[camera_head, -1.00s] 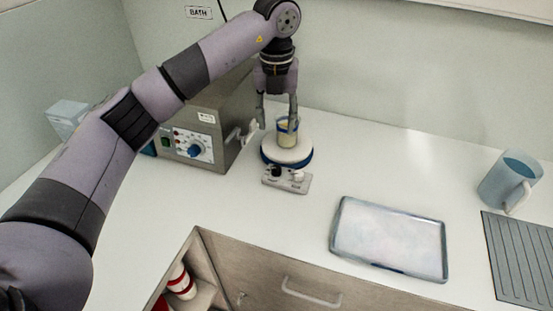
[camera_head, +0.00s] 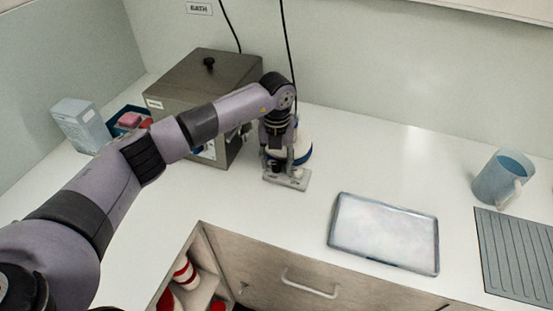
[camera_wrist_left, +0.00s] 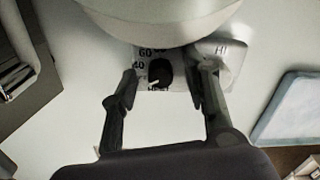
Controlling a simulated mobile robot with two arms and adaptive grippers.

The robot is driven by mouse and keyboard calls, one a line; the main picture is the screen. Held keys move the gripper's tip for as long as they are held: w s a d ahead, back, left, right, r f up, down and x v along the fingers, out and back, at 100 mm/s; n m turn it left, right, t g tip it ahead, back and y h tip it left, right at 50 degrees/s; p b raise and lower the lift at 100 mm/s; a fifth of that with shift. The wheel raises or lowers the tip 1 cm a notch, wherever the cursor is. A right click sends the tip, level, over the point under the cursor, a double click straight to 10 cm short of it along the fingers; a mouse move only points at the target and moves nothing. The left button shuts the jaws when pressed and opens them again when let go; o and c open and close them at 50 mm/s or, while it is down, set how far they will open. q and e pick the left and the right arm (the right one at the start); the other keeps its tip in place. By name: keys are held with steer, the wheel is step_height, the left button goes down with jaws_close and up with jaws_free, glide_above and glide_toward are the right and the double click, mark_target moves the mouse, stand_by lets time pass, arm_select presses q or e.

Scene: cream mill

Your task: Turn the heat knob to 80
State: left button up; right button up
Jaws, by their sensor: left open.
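The hot plate has a white round top (camera_head: 304,152) with a blue rim and a grey front panel (camera_head: 292,182). In the left wrist view the black heat knob (camera_wrist_left: 160,72) sits on the panel, with "40" and "60" printed beside it. A white pointer mark on it seems to point lower left, towards the low end. My left gripper (camera_head: 280,166) points down over the panel. In the left wrist view its open fingers (camera_wrist_left: 165,84) stand on either side of the knob, apparently not touching it. In the head view my gripper partly hides the panel. My right gripper is not in view.
A grey metal bath (camera_head: 200,75) with a lid stands behind my left arm. A shallow tray (camera_head: 384,234) lies to the right, with a blue jug (camera_head: 503,177) and a ridged grey mat (camera_head: 520,250) beyond. Counter between hot plate and tray is clear.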

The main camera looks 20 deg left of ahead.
arm_select(q)
steer(key=c, duration=0.3)
jaws_close()
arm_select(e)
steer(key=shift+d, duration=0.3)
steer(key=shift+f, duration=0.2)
